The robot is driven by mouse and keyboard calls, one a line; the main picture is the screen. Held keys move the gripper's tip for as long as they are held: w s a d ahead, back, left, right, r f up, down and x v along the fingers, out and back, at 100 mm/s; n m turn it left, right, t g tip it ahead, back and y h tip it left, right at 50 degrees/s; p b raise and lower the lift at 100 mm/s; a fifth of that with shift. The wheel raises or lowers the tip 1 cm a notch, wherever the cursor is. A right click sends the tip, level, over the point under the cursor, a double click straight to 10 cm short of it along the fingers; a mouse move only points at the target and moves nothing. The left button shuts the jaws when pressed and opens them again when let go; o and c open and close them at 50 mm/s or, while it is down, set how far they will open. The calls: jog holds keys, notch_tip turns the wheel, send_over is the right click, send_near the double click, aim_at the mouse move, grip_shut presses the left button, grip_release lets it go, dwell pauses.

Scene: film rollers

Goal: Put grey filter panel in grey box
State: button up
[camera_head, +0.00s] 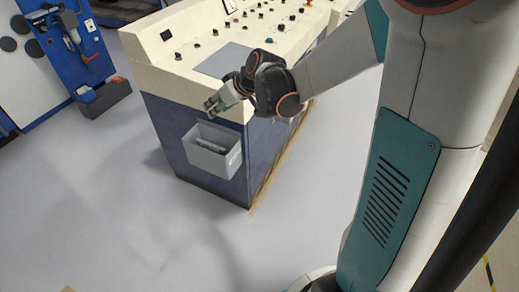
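A grey box (229,166) with an open top is fixed to the blue side of the console, near its corner. A grey, flat piece (211,146) shows inside the box; it may be the grey filter panel, but it is too small to be sure. My gripper (211,108) is above the box, near the console's top edge, pointing down and left. I see nothing between its fingers, but their opening is too small to judge.
The cream console (185,73) has several knobs and a flat grey plate (222,61) on its top. A blue tool board (70,45) and a dark bin (104,98) stand at the upper left. The grey floor (110,200) in front is clear.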

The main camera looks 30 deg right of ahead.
jog(key=s+r+m+h, duration=0.1)
jog(key=s+r+h, duration=0.1)
jog(key=s, duration=1.1)
jog(key=s+r+m+h, duration=0.2)
jog(key=s+r, duration=0.2)
jog(key=s, duration=1)
jog(key=shift+m, duration=0.3)
